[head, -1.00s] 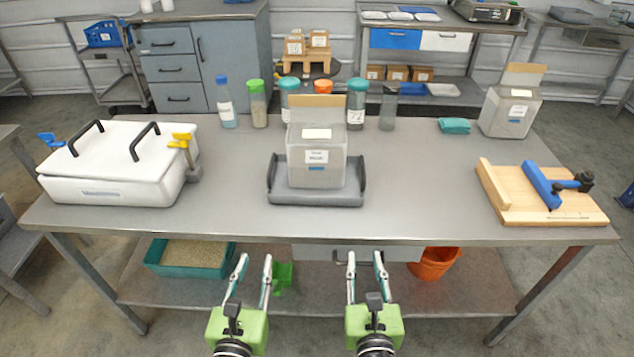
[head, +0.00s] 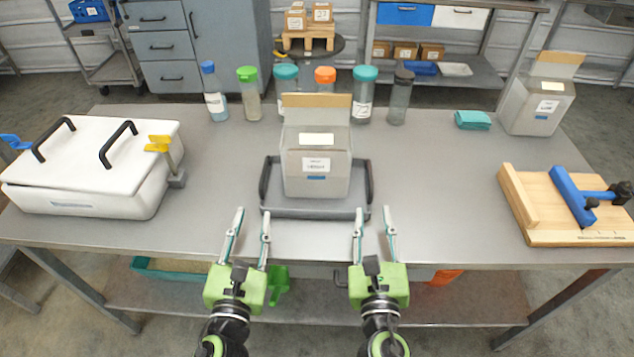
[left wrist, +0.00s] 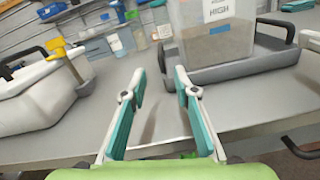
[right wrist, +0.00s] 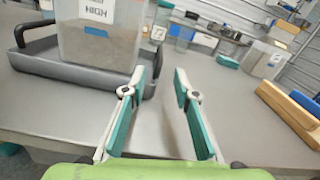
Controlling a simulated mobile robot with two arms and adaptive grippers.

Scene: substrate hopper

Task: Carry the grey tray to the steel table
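The grey tray (head: 316,208) with two upright side handles lies on the steel table (head: 440,190) near its front middle. A clear bin with a label and an open cardboard-coloured flap (head: 316,165) stands on the tray. The tray also shows in the left wrist view (left wrist: 225,70) and the right wrist view (right wrist: 75,75). My left gripper (head: 253,212) is open and empty, in front of the tray's left side. My right gripper (head: 374,210) is open and empty, in front of the tray's right side. Neither touches the tray.
A white lidded box (head: 85,170) is at the left, with a yellow clamp (head: 158,144). Several bottles (head: 285,95) line the back. A wooden fixture (head: 545,200) and another flapped bin (head: 537,100) are at the right. The table is clear between tray and fixture.

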